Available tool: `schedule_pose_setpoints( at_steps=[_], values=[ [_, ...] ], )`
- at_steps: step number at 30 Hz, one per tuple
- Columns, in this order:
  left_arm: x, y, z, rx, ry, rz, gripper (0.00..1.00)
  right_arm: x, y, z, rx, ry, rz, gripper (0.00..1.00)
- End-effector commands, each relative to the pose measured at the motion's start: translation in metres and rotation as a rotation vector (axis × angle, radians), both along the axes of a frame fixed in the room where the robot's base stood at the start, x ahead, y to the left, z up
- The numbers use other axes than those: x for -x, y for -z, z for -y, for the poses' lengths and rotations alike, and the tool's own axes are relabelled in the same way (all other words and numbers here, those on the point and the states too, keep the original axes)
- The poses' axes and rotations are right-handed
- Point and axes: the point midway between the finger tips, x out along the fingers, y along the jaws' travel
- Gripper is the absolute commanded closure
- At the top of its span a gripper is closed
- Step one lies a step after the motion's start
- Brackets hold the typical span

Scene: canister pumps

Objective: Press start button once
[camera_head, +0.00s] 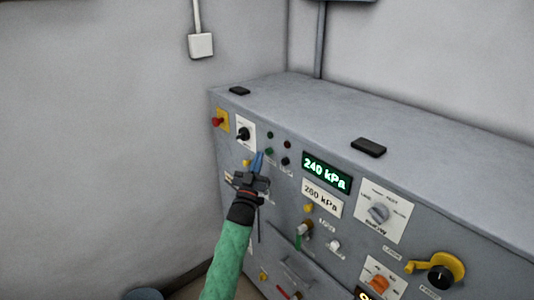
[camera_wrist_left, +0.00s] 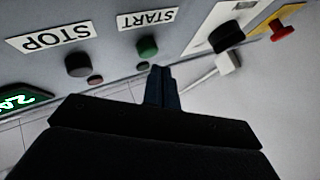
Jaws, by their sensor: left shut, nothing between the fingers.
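The green start button (camera_head: 269,151) is on the grey panel. In the left wrist view, which is upside down, the start button (camera_wrist_left: 147,47) sits beside the START label (camera_wrist_left: 146,19). My left gripper (camera_head: 258,157) is shut and empty, its blue fingertips just left of and below the button in the head view. In the left wrist view, the fingertips (camera_wrist_left: 160,72) appear slightly right of and below the button, not over it. The gap in depth is hard to tell. My right gripper is not in view.
A black stop button (camera_head: 285,160) is beside the start button, with small dark lamps near both. A black rotary switch (camera_head: 243,134) and a red emergency button (camera_head: 217,121) are to the left. A green display (camera_head: 327,172) reading 240 kPa is to the right.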

Motion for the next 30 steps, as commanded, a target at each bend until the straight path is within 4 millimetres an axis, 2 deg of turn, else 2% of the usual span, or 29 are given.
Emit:
schedule_pose_setpoints(
  at_steps=[30],
  values=[
    [-0.0053,-0.0005,0.0078,0.000,0.000,0.000,1.00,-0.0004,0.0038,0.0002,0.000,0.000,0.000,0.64]
  ],
)
